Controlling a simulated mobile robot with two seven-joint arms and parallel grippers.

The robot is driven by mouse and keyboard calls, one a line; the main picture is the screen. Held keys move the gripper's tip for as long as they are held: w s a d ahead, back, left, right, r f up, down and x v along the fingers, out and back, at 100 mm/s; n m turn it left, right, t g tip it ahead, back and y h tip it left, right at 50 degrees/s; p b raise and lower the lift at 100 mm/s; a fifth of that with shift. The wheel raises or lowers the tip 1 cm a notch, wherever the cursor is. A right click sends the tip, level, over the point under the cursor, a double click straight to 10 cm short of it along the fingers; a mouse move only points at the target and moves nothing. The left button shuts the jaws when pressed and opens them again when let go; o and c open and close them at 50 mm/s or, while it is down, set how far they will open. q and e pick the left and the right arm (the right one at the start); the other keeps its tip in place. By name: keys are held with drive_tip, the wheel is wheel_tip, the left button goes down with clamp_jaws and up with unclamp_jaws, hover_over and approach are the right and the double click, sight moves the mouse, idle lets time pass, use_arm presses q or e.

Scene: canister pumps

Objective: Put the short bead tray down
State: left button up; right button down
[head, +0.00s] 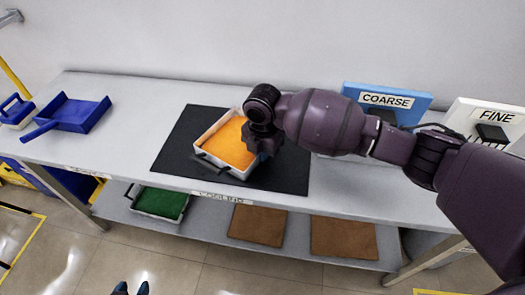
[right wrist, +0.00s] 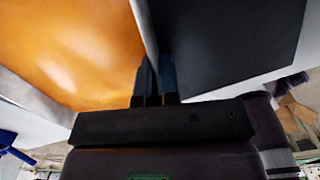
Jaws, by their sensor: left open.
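The short bead tray (head: 243,172) is a pale, shallow tray filled with orange beads, with dark handles. It is at the black mat (head: 285,178) on the table, slightly turned; I cannot tell whether its underside touches the mat. My right gripper (head: 264,143) is at the tray's right wall. In the right wrist view, the fingers of the right gripper (right wrist: 157,80) are on either side of the tray's pale wall (right wrist: 146,25), closed on it. The tips of my left gripper (head: 131,288) show apart and empty at the bottom edge, above the floor.
A blue dustpan (head: 75,113) lies at the table's left. A blue COARSE box (head: 395,98) and a white FINE box (head: 490,118) stand at the back right. A green-filled tray (head: 161,203) and brown mats (head: 258,225) are on the lower shelf.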

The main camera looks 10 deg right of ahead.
drive_tip(key=shift+r, duration=0.15)
drive_tip(key=c, duration=1.4)
unclamp_jaws()
drive_tip(key=shift+o, duration=0.2)
use_arm(q)
drive_tip(key=shift+f, duration=0.1)
use_arm(e)
drive_tip(key=shift+r, duration=0.25)
use_arm(q)
drive_tip(key=shift+s+a+r+p, duration=0.15)
drive_tip(key=shift+s+r+p, duration=0.15)
drive_tip(key=shift+r+p, duration=0.7)
use_arm(e)
wheel_tip(320, 180, up, 12)
drive_tip(key=shift+f, duration=0.25)
